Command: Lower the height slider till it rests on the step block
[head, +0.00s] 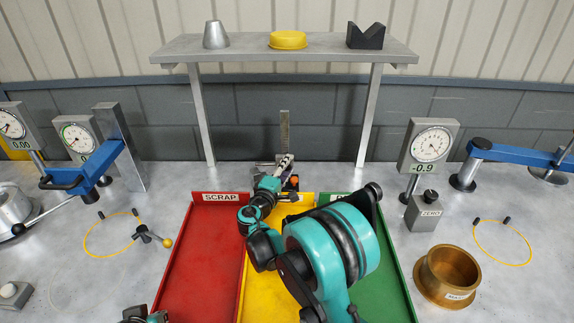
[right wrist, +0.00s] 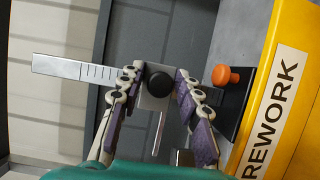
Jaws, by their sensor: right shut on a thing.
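The height gauge's steel scale (head: 285,128) stands upright behind the trays. It lies sideways in the right wrist view (right wrist: 72,67), with its upper end to the left. The slider (right wrist: 149,101) is a grey plate on the scale with a round black knob (right wrist: 158,84). My right gripper (right wrist: 158,90) is shut on the slider's knob, one purple-padded finger on each side. A thin bar (right wrist: 158,135) runs from the slider. A small grey block (right wrist: 184,158), likely the step block, shows partly beside it with a gap between. In the head view, my right gripper (head: 284,165) hides most of the slider.
An orange knob (right wrist: 226,75) on a black base (right wrist: 238,100) is close to the right gripper. Red (head: 205,240), yellow and green trays lie in front, under my right arm. A shelf (head: 240,49) with several shapes spans behind. Dial gauges stand on both sides.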

